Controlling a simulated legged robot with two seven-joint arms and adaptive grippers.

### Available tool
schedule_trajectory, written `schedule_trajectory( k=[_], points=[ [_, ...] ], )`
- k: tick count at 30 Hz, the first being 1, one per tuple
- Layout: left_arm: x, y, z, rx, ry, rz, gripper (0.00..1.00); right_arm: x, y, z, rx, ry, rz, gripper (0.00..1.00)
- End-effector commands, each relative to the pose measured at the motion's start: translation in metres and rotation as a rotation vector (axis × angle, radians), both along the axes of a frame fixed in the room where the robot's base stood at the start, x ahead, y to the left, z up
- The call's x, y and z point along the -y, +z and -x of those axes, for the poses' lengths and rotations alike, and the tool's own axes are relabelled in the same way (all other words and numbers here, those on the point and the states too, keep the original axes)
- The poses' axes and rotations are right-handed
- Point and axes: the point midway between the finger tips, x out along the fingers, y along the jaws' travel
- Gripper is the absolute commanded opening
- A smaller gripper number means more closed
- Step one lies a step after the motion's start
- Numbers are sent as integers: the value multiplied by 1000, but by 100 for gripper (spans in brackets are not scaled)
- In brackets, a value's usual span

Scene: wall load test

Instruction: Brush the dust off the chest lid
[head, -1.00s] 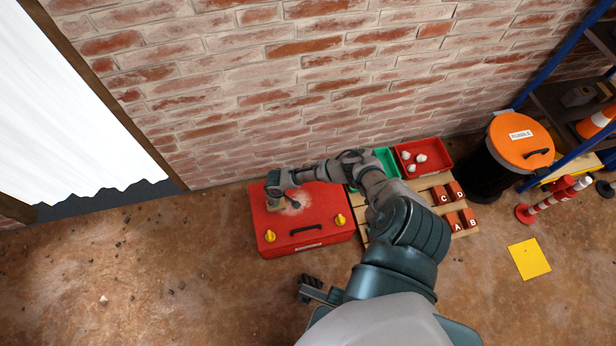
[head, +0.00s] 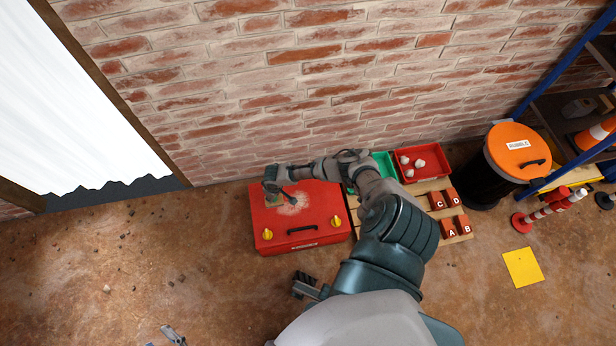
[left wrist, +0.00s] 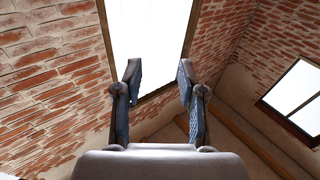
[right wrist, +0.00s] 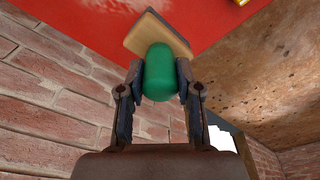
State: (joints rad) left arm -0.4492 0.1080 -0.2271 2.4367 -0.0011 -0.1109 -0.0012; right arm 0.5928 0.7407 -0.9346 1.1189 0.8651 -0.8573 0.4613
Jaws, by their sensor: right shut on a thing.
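The red chest (head: 325,235) stands on the floor against the brick wall, lid closed, with two yellow latches and a black handle at its front. A pale dust patch (head: 293,204) lies on its lid, and some shows in the right wrist view (right wrist: 72,38). My right gripper (head: 272,190) is over the lid's back left part. In the right wrist view it is shut on the green handle of a wooden brush (right wrist: 157,72).
Right of the chest are a green tray (head: 384,163), a red tray (head: 430,170) with white lumps, and lettered red blocks (head: 446,199) on a pallet. Farther right stand an orange-lidded bin (head: 520,147) and a shelf. The floor left of the chest is mostly clear.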

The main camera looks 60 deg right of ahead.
Motion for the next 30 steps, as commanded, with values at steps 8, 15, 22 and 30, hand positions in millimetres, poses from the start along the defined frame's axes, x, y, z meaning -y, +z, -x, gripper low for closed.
schedule_trajectory(
  k=[8,15,22,30],
  points=[
    [-6,-22,2,-167,1,-48,40,-1,16,0,4,1,3,6],
    [-7,-36,6,-257,3,-75,40,0,19,1,1,0,0,6],
    [-7,-38,6,-266,3,-78,40,0,18,1,0,-1,0,6],
    [-7,-39,5,-266,3,-77,40,-13,34,-12,5,-1,-1,6]
  ],
)
